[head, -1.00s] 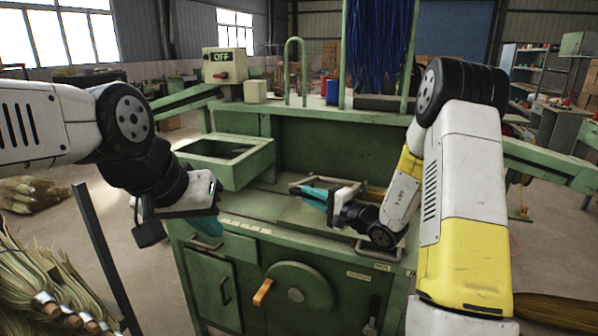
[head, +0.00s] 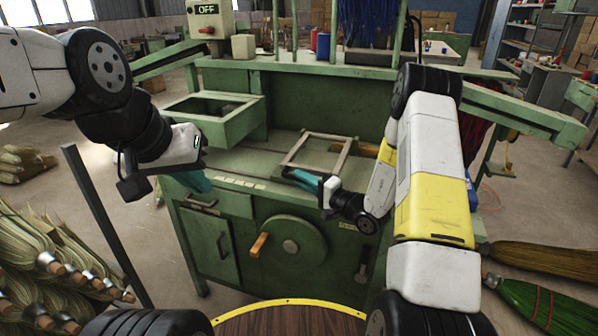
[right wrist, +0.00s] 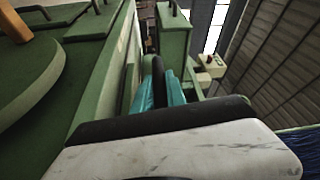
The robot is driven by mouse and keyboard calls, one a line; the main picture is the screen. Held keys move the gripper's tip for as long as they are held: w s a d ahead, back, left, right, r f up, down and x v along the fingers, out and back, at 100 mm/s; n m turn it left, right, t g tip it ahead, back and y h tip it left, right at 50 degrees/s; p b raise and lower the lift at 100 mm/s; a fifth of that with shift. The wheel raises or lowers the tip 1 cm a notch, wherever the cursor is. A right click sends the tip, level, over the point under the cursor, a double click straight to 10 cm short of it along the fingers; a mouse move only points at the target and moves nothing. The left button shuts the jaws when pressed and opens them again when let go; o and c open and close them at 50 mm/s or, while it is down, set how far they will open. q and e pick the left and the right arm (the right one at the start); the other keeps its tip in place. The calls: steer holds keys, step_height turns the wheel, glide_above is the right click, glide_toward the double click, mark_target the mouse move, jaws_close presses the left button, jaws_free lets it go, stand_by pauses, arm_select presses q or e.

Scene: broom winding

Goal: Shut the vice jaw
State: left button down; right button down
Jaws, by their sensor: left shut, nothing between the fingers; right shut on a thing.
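A pale rectangular frame (head: 318,152), which may be the vice jaw, is on the green machine's top (head: 240,162). I cannot tell how far the jaw stands open. My right gripper (head: 300,178), with teal fingers, is at the frame's near side, low over the machine's front edge. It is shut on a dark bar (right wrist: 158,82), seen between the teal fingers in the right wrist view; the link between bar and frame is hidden. My left gripper (head: 192,181) is shut and empty at the machine's left front, below the open green tray.
The open green tray (head: 168,104) stands at the machine's left. A round wheel with an orange handle (head: 259,245) is on the machine's front. A dark post (head: 105,225) and straw bundles (head: 45,265) are at left. Brooms (head: 545,258) lie at right.

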steer(key=shift+d+f, duration=0.1)
steer(key=shift+f, duration=0.35)
steer(key=c, duration=1.5)
jaws_free()
steer(key=shift+c, duration=0.2)
steer(key=shift+o, duration=0.9)
steer(key=shift+r, duration=0.1)
steer(key=v, duration=0.7)
steer(key=shift+s+d, duration=0.25)
steer(key=shift+s, duration=0.1)
